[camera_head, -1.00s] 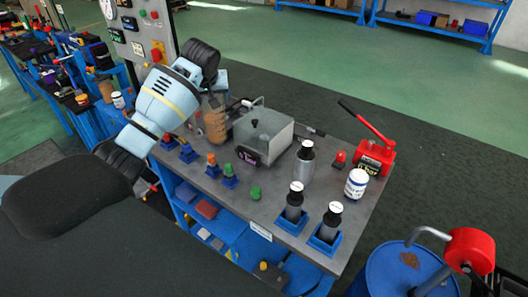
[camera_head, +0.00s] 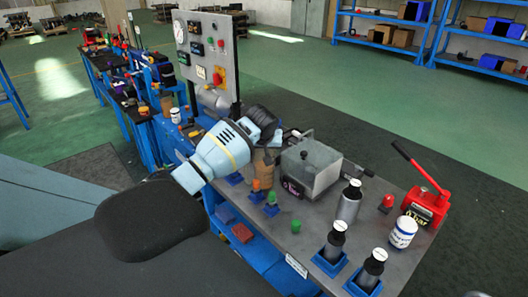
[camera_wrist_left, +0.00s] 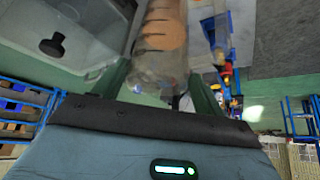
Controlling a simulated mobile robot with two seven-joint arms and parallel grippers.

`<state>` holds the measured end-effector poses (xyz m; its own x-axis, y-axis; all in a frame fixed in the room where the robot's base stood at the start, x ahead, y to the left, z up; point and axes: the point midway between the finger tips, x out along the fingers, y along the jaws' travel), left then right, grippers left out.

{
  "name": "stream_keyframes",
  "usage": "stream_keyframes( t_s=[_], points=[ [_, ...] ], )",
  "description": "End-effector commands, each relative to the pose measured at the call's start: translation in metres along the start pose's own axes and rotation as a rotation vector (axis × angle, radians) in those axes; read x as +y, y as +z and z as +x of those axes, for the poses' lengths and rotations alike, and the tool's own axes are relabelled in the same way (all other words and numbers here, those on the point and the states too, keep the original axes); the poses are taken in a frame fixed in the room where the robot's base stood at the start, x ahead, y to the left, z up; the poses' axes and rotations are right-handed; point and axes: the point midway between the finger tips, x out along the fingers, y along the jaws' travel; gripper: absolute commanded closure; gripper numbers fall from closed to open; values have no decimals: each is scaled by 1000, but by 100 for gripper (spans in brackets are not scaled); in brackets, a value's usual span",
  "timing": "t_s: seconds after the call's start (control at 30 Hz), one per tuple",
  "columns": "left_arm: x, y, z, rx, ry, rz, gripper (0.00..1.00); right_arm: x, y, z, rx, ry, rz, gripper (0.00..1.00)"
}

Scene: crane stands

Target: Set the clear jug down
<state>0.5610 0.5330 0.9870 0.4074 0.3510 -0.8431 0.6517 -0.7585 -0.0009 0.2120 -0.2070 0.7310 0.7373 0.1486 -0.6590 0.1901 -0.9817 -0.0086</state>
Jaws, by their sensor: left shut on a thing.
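The clear jug (camera_wrist_left: 160,65), see-through with orange-brown contents, is between the two fingers of my left gripper (camera_wrist_left: 163,85) in the wrist view. In the head view the jug (camera_head: 264,172) shows only in part below my left gripper (camera_head: 268,147), at the left side of a grey box. My left gripper is shut on the jug. I cannot tell whether the jug's base touches the grey bench top (camera_head: 322,222). My right gripper is not in view.
The grey metal box (camera_head: 313,170) stands close right of the jug. Small orange (camera_head: 256,186) and green (camera_head: 271,199) topped pieces in blue bases stand in front. Dark-capped bottles (camera_head: 347,203), a white jar (camera_head: 403,232) and a red lever press (camera_head: 427,206) are farther right. A control panel (camera_head: 208,55) rises behind.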

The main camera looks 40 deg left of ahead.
Motion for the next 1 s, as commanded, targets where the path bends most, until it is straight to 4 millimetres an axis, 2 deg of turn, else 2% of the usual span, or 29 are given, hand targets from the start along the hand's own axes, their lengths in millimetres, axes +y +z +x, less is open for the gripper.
stream_keyframes(
  t_s=[0.5, 0.53, 0.7, 1.0],
  points=[
    [0, 4, 8, 6, 3, -3, 82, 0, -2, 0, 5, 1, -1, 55],
    [0, 5, 9, 3, 2, -2, 27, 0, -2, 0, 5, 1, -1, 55],
    [0, 5, 9, 3, 2, -2, 7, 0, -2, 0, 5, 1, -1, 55],
    [0, 4, 7, 4, 2, -2, 7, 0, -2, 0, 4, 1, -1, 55]
  ],
)
